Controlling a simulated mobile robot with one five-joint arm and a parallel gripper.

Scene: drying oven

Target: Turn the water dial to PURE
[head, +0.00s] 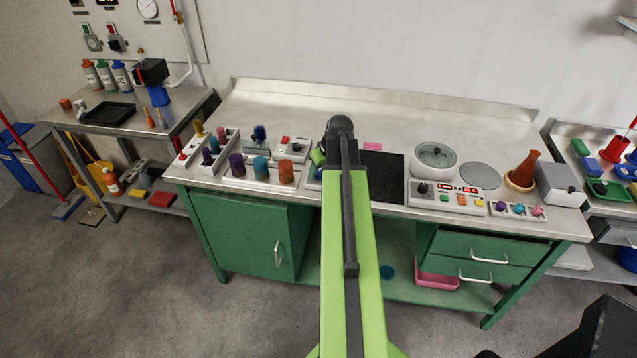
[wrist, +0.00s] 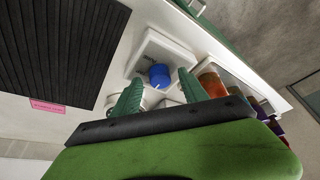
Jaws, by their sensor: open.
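In the wrist view, a round blue dial (wrist: 160,75) sits on a white square panel. A small white mark shows at its lower edge; I cannot read any label. My gripper (wrist: 158,84) has its two green fingers spread, one on each side of the dial in the picture. I cannot tell whether they touch it. In the head view, my arm hides the dial; only a sliver of a pale box with blue (head: 313,174) shows left of the arm.
A black mat (head: 382,176) lies right of my arm, with a pink label (head: 373,146) behind it. Orange (head: 287,171), teal and purple jars stand close on the left. A white device with a round pot (head: 434,157) stands right. The bench's back strip is clear.

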